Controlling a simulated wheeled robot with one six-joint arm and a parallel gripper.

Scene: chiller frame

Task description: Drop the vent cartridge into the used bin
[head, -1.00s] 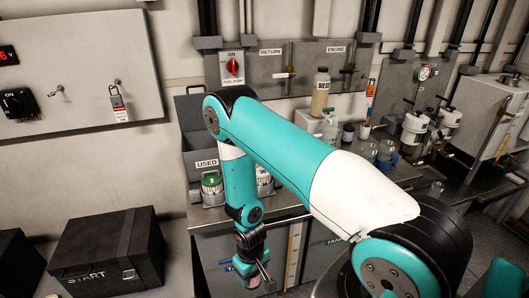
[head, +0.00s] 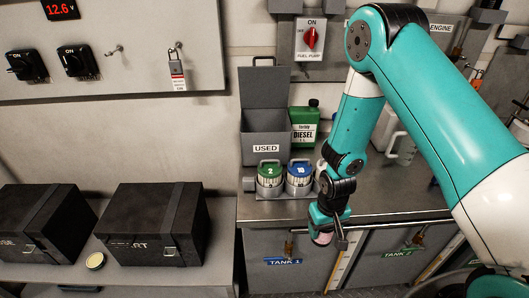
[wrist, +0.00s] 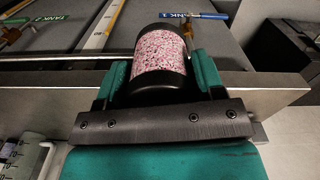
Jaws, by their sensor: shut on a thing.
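The vent cartridge (wrist: 160,62) is a short cylinder with a pink-and-white speckled body and black ends. My gripper (wrist: 163,85) is shut on it, with a teal finger on each side in the wrist view. In the head view the cartridge (head: 322,238) shows small and partly hidden at the end of my gripper (head: 326,226), in front of the counter's front edge. The used bin (head: 266,148) is a grey open box with a raised lid and a USED label. It stands on the counter, above and left of my gripper. Its inside is mostly hidden.
A green-topped canister (head: 269,175) and a blue-topped canister (head: 299,175) stand in front of the bin. A green diesel can (head: 305,125) stands right of it. Two black boxes (head: 155,225) sit on the left bench. Tank cabinets (head: 300,262) lie below the counter.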

